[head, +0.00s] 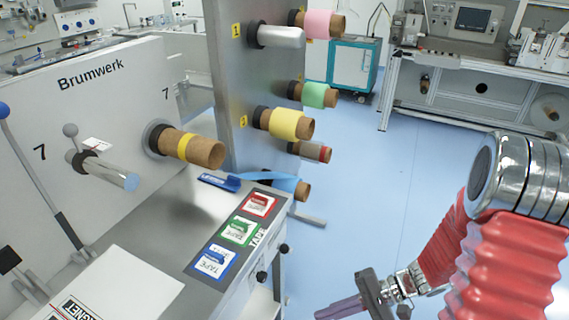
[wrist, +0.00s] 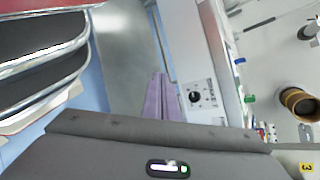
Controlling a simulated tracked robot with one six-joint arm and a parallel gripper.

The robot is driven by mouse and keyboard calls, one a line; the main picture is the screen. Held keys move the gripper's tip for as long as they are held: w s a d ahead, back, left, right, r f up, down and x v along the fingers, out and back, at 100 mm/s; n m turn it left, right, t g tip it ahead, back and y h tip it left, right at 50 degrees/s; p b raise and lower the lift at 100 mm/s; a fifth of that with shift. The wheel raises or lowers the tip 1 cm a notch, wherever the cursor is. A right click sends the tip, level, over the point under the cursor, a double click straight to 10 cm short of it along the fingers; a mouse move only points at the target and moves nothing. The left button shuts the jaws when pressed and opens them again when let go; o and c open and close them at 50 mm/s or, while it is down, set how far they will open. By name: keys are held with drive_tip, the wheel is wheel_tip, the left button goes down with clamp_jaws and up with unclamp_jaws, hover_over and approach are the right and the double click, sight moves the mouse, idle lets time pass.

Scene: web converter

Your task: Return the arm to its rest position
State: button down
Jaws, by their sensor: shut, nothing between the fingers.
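My gripper (head: 340,308) is at the bottom of the head view, right of the machine bench and over the blue floor. Its purple fingers are shut with nothing between them. They also show shut in the wrist view (wrist: 162,95). My red arm reaches in from the right of the head view and is bent.
The Brumwerk machine (head: 100,110) carries a cardboard core (head: 205,152) with a yellow band. A grey panel (head: 222,60) holds several coloured rolls. A workbench (head: 470,85) stands behind. The blue floor (head: 385,190) between is clear.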

drive_tip(key=s+d+r+n+t+h, duration=0.1)
drive_tip(key=s+d+r+n+h, duration=0.25)
drive_tip(key=d+r+h, duration=0.6)
drive_tip(key=a+r+n+t+h, duration=0.3)
drive_tip(key=a+r+t, duration=0.1)
drive_tip(key=r, duration=1.1)
drive_tip(key=shift+s+a+t, duration=0.15)
drive_tip(key=shift+s+t, duration=0.3)
drive_tip(key=shift+t, duration=0.45)
